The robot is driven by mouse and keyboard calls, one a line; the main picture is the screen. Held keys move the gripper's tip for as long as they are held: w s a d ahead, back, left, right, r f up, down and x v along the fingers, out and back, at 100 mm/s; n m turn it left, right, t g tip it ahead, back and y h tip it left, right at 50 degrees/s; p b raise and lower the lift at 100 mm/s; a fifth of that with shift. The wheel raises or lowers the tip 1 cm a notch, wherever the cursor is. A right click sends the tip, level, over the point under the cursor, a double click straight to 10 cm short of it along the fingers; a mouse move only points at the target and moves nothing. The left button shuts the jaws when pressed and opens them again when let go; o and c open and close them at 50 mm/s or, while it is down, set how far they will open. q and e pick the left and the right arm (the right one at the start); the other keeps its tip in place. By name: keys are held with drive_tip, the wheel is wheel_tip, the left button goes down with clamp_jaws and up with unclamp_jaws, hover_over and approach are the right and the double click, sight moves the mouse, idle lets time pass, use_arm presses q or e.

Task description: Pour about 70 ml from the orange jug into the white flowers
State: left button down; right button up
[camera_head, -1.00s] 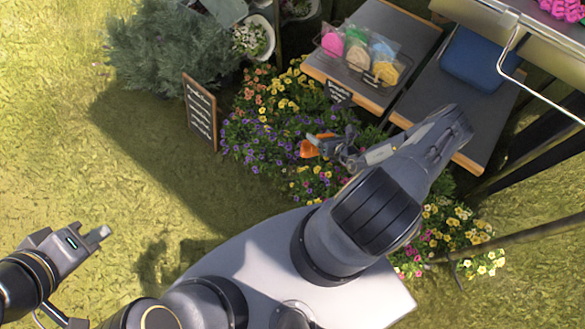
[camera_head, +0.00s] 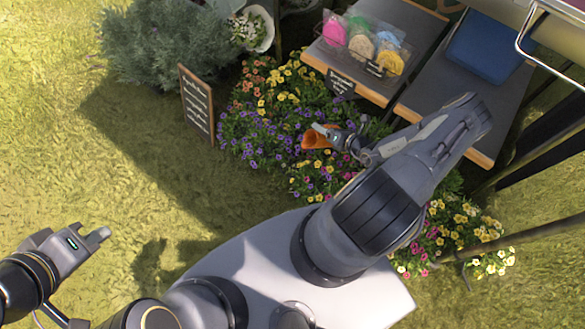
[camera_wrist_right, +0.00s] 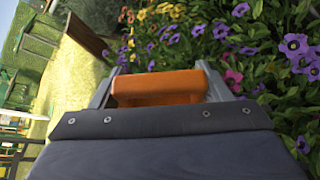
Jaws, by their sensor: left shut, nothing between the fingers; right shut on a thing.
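The orange jug (camera_head: 314,139) is small in the head view, above the mixed flower bed. My right gripper (camera_head: 334,135) is shut on it. In the right wrist view an orange part of the jug (camera_wrist_right: 158,88) lies between the two grey fingers; the rest of it is hidden. Its fill level does not show. White flowers (camera_head: 246,28) stand in a white pot at the top of the head view, up and left of the jug and well apart from it. My left gripper (camera_head: 105,234) is shut and empty over the grass at lower left.
A chalkboard sign (camera_head: 197,103) stands left of the flower bed (camera_head: 260,130). Dark tables with bagged colored items (camera_head: 362,48) and a blue tray (camera_head: 490,45) stand at upper right. More pale and yellow flowers (camera_head: 480,235) grow at lower right. Open grass lies left.

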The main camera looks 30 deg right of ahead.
drive_tip(key=shift+d+f+m+y+b, duration=0.25)
drive_tip(key=shift+m+y+b, duration=0.2)
drive_tip(key=shift+b, duration=1)
drive_tip(key=shift+d+r+m+t+b, duration=0.25)
drive_tip(key=shift+m+t+b, duration=0.1)
drive_tip(key=shift+b, duration=0.1)
drive_tip(key=shift+y, duration=0.25)
drive_tip(key=shift+r, duration=0.1)
